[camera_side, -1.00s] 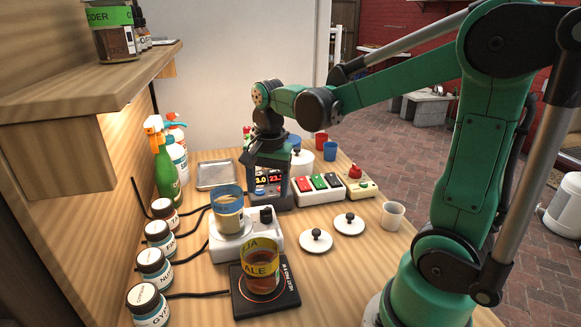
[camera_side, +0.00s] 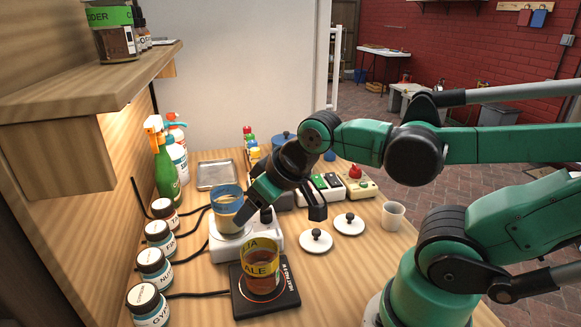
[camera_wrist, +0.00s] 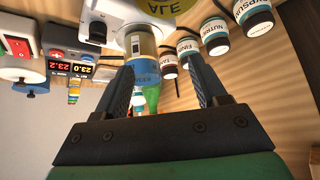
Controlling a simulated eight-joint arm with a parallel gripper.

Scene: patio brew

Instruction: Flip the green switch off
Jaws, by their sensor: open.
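A white switch box (camera_side: 333,194) stands on the counter's right side. Its green switch (camera_side: 318,182) and a black switch show partly past my wrist, and the rest is hidden. The rocker's on or off position is too small to tell.
A glass with blue band (camera_side: 228,205) stands on the white stirrer (camera_side: 262,246), close to my left finger. An ale beaker (camera_side: 262,268) is on the black hotplate (camera_side: 285,300). Two white lids (camera_side: 316,240), a cup (camera_side: 392,215) and a red-button box (camera_side: 358,183) are at right.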

